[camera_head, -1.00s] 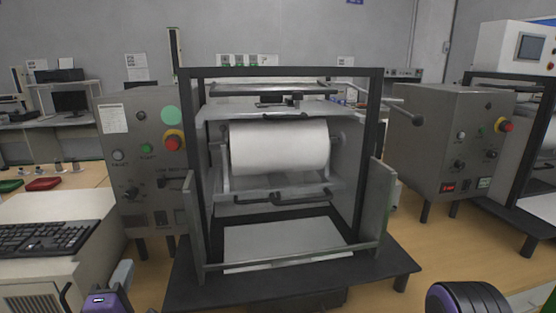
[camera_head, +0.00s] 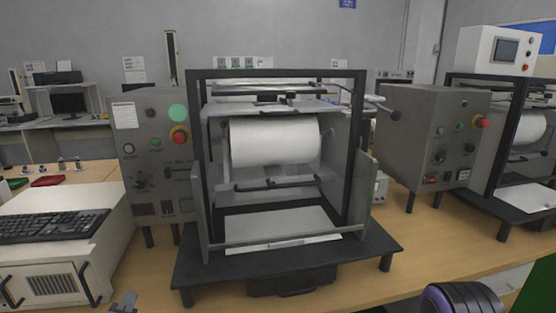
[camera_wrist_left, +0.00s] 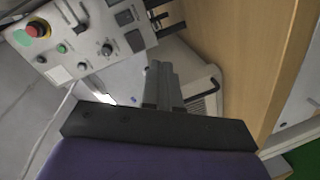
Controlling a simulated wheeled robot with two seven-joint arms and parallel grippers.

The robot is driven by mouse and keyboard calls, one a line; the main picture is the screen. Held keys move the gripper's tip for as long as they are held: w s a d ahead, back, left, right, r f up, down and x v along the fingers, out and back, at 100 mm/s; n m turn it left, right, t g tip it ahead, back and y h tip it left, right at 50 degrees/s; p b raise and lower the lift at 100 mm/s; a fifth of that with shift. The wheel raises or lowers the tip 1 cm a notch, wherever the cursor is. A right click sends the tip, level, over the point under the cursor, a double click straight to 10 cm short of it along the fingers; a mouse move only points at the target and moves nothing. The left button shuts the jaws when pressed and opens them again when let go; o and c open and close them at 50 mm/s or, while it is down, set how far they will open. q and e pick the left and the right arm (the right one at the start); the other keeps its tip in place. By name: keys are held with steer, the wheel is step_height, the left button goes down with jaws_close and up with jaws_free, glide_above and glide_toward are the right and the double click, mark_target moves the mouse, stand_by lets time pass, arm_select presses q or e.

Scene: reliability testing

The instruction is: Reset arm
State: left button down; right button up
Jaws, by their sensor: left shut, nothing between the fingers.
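My left gripper (camera_head: 124,302) shows only by its grey fingertips at the bottom left edge of the head view, in front of the bench. In the left wrist view its two fingers (camera_wrist_left: 163,85) lie together, shut and empty, with a control box (camera_wrist_left: 85,35) beyond them. The purple and black part at the bottom right of the head view (camera_head: 464,300) is my right arm. My right gripper is out of view.
A black-framed machine with a white roll (camera_head: 274,141) stands on the wooden bench (camera_head: 430,240). Control boxes stand left (camera_head: 155,150) and right (camera_head: 430,140) of it. A keyboard (camera_head: 50,226) lies on a white case at left. Bare bench lies at front right.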

arm_select(q)
steer(key=s+f+m+g, duration=0.3)
steer(key=s+f+g, duration=0.1)
steer(key=f, duration=0.7)
steer(key=s+d+f+m+g, duration=0.2)
steer(key=s+f+g, duration=0.6)
steer(key=s+f, duration=1.1)
steer(key=s+m, duration=0.2)
steer(key=s, duration=0.2)
steer(key=shift+s+f+m, duration=0.25)
steer(key=shift+f+m, duration=0.1)
steer(key=shift+m, duration=0.05)
